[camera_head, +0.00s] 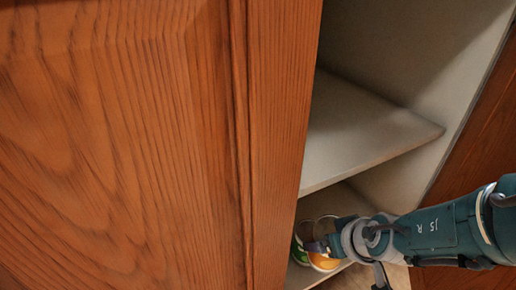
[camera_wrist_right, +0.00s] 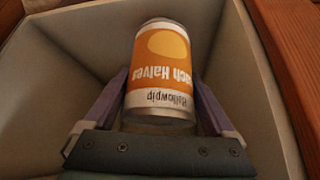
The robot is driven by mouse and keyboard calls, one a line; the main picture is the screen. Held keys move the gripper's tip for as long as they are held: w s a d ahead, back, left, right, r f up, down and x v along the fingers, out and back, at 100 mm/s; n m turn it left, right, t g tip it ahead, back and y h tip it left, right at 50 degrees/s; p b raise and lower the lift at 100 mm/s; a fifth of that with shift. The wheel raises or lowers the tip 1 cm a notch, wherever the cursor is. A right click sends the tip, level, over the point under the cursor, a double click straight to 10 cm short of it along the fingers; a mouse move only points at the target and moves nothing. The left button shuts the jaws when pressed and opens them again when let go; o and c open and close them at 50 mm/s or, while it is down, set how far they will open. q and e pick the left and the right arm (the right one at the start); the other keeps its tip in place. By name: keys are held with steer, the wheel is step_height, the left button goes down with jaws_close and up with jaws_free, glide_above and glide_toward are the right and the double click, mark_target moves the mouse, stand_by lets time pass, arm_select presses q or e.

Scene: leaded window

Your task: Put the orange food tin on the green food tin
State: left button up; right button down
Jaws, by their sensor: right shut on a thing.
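The orange food tin (camera_wrist_right: 161,55) has an orange and white label with upside-down lettering in the right wrist view. My right gripper (camera_wrist_right: 164,88) is shut on it, one finger on each side. In the head view the orange tin (camera_head: 324,262) shows low inside the cupboard, partly covered by my right gripper (camera_head: 318,246). The green food tin (camera_head: 299,252) shows just left of it, mostly hidden; I cannot tell whether the two touch. The green tin does not show in the right wrist view. My left gripper is in neither view.
A wooden cupboard front (camera_head: 120,140) fills the left of the head view. A pale shelf board (camera_head: 360,135) lies above my right gripper. Cupboard side walls (camera_head: 425,60) stand close around, leaving little room. My right arm enters from the right.

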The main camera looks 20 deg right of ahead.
steer(key=w, duration=0.1)
steer(key=w+b, duration=0.1)
steer(key=shift+w+d+f+b, duration=0.2)
steer(key=shift+w+f+b, duration=0.05)
steer(key=shift+w+b, duration=0.15)
steer(key=shift+w+d+r+b, duration=0.15)
steer(key=shift+w+b, duration=0.2)
steer(key=shift+w, duration=0.25)
steer(key=w+b, duration=0.3)
steer(key=shift+w+d, duration=0.1)
steer(key=shift+d, duration=0.2)
steer(key=shift+w+b, duration=0.3)
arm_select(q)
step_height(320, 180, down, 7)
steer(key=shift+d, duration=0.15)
arm_select(e)
steer(key=shift+s, duration=0.15)
